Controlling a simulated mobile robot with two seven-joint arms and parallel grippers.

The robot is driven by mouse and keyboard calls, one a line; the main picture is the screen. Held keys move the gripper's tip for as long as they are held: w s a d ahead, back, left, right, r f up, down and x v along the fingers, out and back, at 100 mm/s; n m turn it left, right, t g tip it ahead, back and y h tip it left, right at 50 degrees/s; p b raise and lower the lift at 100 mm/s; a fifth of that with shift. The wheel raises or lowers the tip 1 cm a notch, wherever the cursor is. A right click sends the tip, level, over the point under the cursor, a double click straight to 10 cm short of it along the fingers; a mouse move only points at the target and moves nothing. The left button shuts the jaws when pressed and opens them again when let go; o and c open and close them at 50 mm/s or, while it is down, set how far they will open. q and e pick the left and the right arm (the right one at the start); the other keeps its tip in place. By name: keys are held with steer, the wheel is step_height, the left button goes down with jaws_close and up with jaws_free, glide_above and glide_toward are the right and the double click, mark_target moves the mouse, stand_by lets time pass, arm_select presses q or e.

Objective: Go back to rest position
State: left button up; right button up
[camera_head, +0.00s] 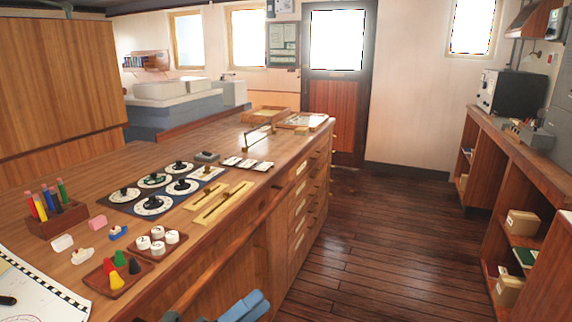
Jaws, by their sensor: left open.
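My left gripper (245,307) shows only in part at the bottom edge, as blue finger pieces beside the front face of the wooden chart counter (232,215). It is open, and nothing shows between its fingers. It is apart from the objects on the counter top. Most of my left arm is below the picture. My right gripper is not in view.
The counter holds a pen block (57,219), a tray of coloured pegs (118,275), white round pieces (150,242), several dials (153,205) and a chart (40,290). Shelving (520,190) stands at the right. The plank floor (385,240) between them is clear.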

arm_select(q)
steer(key=s+a+f+n+t+y, duration=0.1)
steer(key=a+f+n+t+y, duration=0.35)
steer(key=f+n+y, duration=0.9)
steer(key=s+a+f+n+g, duration=0.2)
steer(key=s+f+n, duration=0.3)
steer(key=n, duration=0.3)
steer(key=s+a+f+n+g+y, duration=0.1)
steer(key=s+a+f+n+g, duration=0.1)
steer(key=s+f+n+g, duration=0.3)
steer(key=s+f+n+p, duration=0.1)
steer(key=s+n, duration=0.1)
steer(key=n, duration=0.1)
steer(key=shift+a, duration=0.15)
steer(key=shift+f+y, duration=0.1)
steer(key=shift+y, duration=0.15)
steer(key=shift+c, duration=0.2)
steer(key=shift+a+t, duration=0.1)
steer(key=shift+t, duration=0.15)
steer(key=shift+c, duration=0.4)
